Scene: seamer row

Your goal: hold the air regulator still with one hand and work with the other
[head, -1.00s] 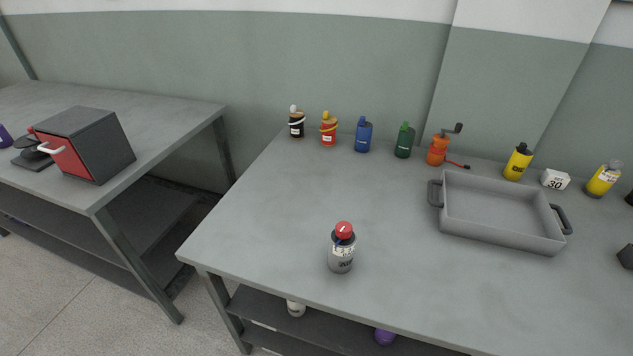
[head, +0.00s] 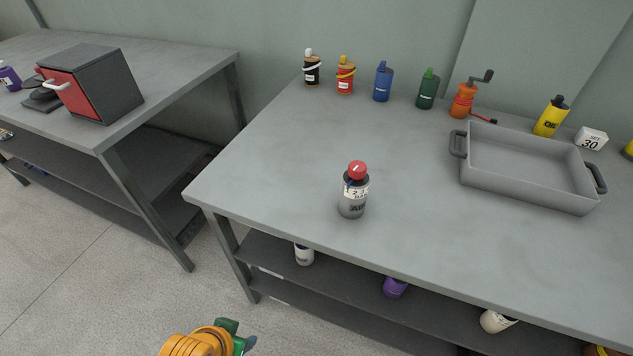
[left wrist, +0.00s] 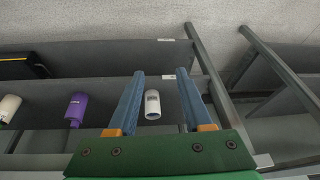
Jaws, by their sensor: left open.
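The air regulator (head: 352,196), a grey cylinder with a red knob and a white scale label, stands upright near the front left of the right-hand workbench (head: 270,180). Nothing touches it. My left gripper (head: 249,343) is low at the bottom of the head view, in front of the bench and below its top, apart from the regulator. In the left wrist view its two blue fingers (left wrist: 157,78) are spread with nothing held. A white bottle (left wrist: 152,104) on a shelf shows beyond the gap between them. The regulator is not identifiable there. My right gripper is not in view.
A grey tray (head: 525,195) with dark handles stands at the bench's right. Several bottles and an orange hand-cranked grinder (head: 462,100) line the back. The bench top around the regulator is clear. The lower shelf (head: 340,285) holds more bottles. Another bench (head: 190,65) stands left.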

